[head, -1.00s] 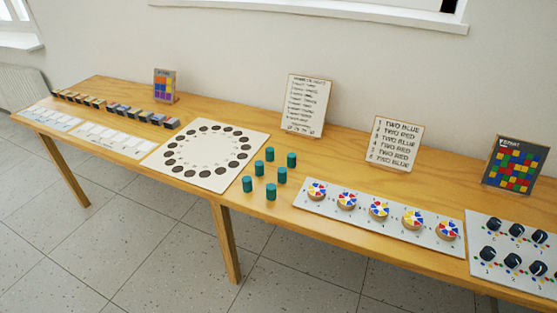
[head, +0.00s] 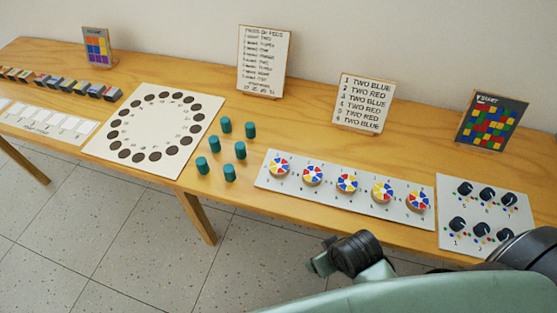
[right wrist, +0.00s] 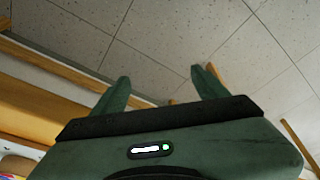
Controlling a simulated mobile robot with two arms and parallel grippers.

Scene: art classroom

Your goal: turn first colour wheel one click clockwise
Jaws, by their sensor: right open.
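A white board (head: 300,187) on the wooden table carries a row of several colour wheels with red, blue, yellow and white segments. The leftmost, first colour wheel (head: 279,166) is in clear view. My right gripper (head: 316,260) is in front of the table's front edge, below and apart from the wheel board. My left gripper is not in view.
A knob panel (head: 485,240) lies right of the wheels, partly behind my right arm. Green pegs (head: 240,150) and a white board with a ring of holes (head: 150,125) are to the left. A "two blue, two red" card (head: 363,103) stands behind the wheels.

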